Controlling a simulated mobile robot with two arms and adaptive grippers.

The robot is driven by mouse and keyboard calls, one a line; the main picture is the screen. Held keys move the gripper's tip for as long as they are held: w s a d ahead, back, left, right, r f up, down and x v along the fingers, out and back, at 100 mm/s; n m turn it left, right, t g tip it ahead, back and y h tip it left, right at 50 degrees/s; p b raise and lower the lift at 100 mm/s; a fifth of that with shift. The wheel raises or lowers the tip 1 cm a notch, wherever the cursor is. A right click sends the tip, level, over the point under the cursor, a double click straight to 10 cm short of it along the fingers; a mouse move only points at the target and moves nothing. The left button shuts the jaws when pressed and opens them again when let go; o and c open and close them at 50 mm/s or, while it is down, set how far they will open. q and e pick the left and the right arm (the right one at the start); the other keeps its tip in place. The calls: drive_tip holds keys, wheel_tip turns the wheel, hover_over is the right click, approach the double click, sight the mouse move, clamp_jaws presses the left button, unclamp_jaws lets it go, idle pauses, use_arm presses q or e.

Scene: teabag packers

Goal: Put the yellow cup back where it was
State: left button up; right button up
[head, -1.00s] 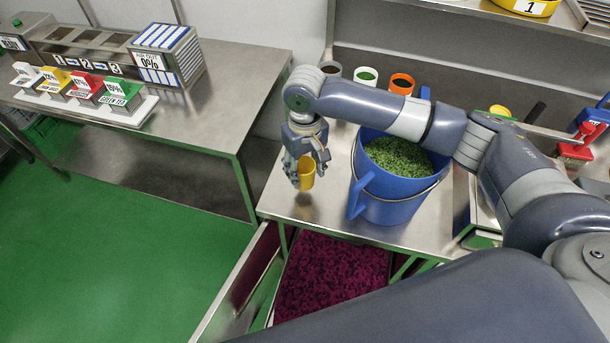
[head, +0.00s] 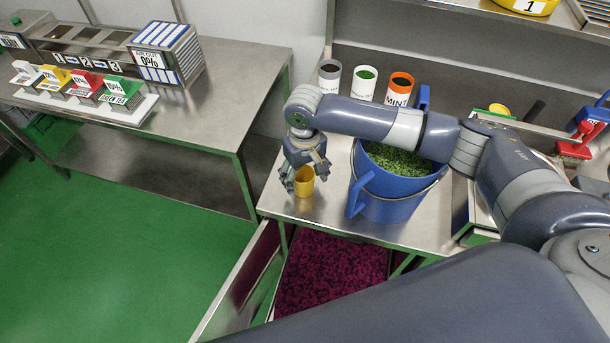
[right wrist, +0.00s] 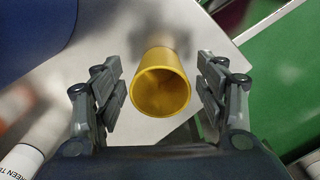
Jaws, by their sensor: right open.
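The yellow cup (head: 304,187) stands upright on the steel table, near its left front corner, left of the blue bucket. My right gripper (head: 305,174) is over it from above with fingers spread. In the right wrist view the cup (right wrist: 161,88) is between the two open fingers of the gripper (right wrist: 160,92), with a clear gap on each side. The cup's inside looks empty. My left gripper is not in view.
A blue bucket (head: 385,205) of green leaves stands just right of the cup. Three labelled canisters, grey (head: 329,76), green (head: 364,83) and orange (head: 399,89), stand behind. An open drawer (head: 238,283) below holds purple material. The steel table (head: 290,207) ends just left of the cup.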

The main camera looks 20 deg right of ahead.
drive_tip(key=shift+r, duration=0.1)
drive_tip(key=shift+r, duration=0.35)
wheel_tip(320, 180, up, 11)
drive_tip(key=b, duration=0.2)
drive_tip(key=shift+r, duration=0.15)
